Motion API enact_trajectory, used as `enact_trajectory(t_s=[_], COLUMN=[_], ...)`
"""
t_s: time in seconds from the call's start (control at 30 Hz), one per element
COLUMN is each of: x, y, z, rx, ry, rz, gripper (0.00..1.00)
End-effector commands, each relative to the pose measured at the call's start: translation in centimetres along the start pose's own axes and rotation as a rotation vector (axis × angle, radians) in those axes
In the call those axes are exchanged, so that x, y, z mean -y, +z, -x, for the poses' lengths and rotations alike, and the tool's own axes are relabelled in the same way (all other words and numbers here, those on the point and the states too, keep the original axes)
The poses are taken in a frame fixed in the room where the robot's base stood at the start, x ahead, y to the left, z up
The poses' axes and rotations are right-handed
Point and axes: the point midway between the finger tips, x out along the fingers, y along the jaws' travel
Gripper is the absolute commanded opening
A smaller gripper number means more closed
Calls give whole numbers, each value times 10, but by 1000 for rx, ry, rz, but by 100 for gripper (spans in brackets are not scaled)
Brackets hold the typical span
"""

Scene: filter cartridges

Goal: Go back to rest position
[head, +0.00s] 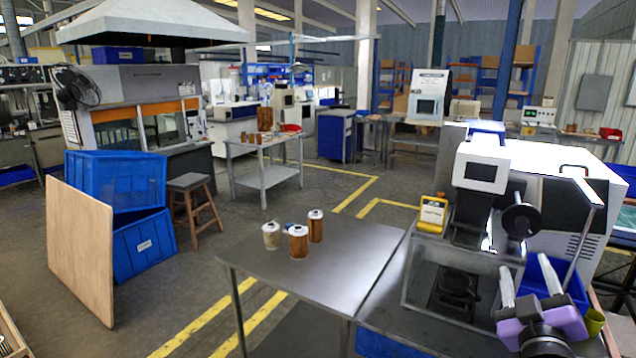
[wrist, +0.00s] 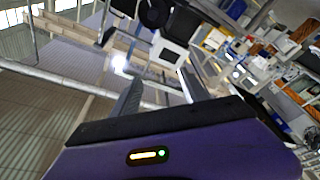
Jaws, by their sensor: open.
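My gripper (head: 530,286) is at the lower right of the head view, with its two grey fingers pointing up and apart. It is open, with nothing between the fingers. In the wrist view the fingers (wrist: 160,88) also stand apart over a tilted view of the workshop. Several filter cartridges stand upright on the metal table left of my gripper: a pale one (head: 271,236), a brown one with a white top (head: 298,243) and another brown one (head: 315,226). My gripper is well apart from them.
The metal table (head: 350,262) has a clear right half. A machine with a clear-walled box (head: 425,290) and a white display head (head: 482,170) stands beside my gripper. A blue bin (head: 560,285) is just behind it. Blue crates (head: 140,245), a board (head: 80,250) and a stool (head: 188,185) stand at left.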

Motion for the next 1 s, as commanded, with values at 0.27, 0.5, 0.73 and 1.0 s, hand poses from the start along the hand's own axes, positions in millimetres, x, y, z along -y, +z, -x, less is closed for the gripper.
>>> enact_trajectory(t_s=[0.27, 0.5, 0.73, 1.0], x=[32, 62, 78, 82], y=[5, 15, 24, 34], z=[61, 142, 218, 303], rx=[-72, -107, -100, -51], ry=[-61, -145, -224, -311], rz=[-161, -336, -478, -611], gripper=[52, 52, 52, 52])
